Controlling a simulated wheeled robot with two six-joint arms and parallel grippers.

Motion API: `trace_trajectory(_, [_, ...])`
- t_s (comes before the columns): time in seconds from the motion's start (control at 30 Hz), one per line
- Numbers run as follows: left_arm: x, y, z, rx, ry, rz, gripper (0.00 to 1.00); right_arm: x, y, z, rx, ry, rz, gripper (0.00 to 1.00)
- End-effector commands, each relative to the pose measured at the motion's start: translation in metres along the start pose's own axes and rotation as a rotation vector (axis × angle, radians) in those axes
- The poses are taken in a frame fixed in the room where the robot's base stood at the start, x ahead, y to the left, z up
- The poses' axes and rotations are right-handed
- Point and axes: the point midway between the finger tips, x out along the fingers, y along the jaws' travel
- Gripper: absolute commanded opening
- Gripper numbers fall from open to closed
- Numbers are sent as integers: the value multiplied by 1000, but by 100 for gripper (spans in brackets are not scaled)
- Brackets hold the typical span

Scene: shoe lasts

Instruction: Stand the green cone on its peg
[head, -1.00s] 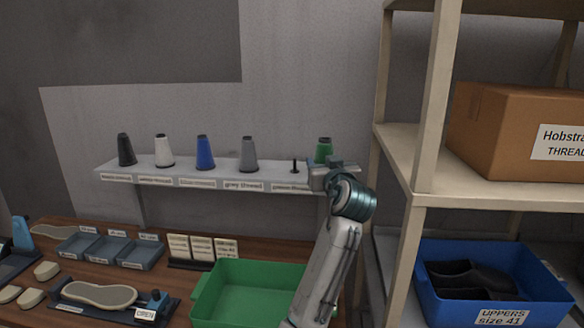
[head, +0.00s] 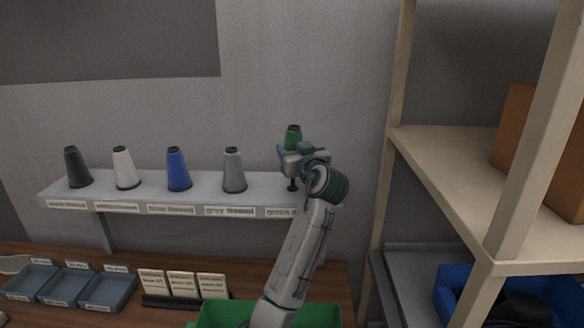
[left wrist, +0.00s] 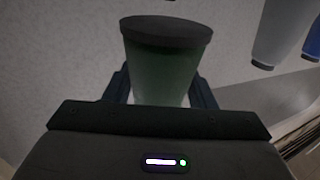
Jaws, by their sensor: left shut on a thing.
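The green cone (head: 293,135) is upright in the head view, above the right end of the wall shelf. My left gripper (head: 288,151) is shut on it and hides its lower part. In the left wrist view the cone (left wrist: 162,65) sits between the two fingers (left wrist: 160,92), its dark end toward the camera. The dark peg (head: 292,185) shows below the gripper, over the green thread label (head: 281,212). The cone looks above the peg; I cannot tell whether they line up in depth. My right gripper is not in view.
Grey (head: 233,170), blue (head: 178,169), white (head: 125,168) and black (head: 77,167) cones stand along the shelf (head: 205,187) to the left. A wooden rack (head: 440,165) stands close on the right. A green bin (head: 222,314) is below.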

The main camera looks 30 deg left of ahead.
Motion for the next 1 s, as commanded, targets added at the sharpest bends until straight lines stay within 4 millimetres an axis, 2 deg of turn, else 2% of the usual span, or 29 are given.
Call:
trace_trajectory(0.03, [0, 0, 4, 3, -1, 0, 22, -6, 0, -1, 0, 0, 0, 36])
trace_trajectory(0.43, [0, 0, 52, 1, 0, 1, 22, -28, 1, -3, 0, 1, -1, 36])
trace_trajectory(0.87, [0, 0, 61, -1, 1, 0, 22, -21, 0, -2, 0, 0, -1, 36])
trace_trajectory(0.9, [0, 0, 60, -1, 0, 0, 56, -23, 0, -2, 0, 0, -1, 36])
trace_trajectory(1.0, [0, 0, 60, -1, 0, 1, 73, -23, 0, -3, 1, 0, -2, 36])
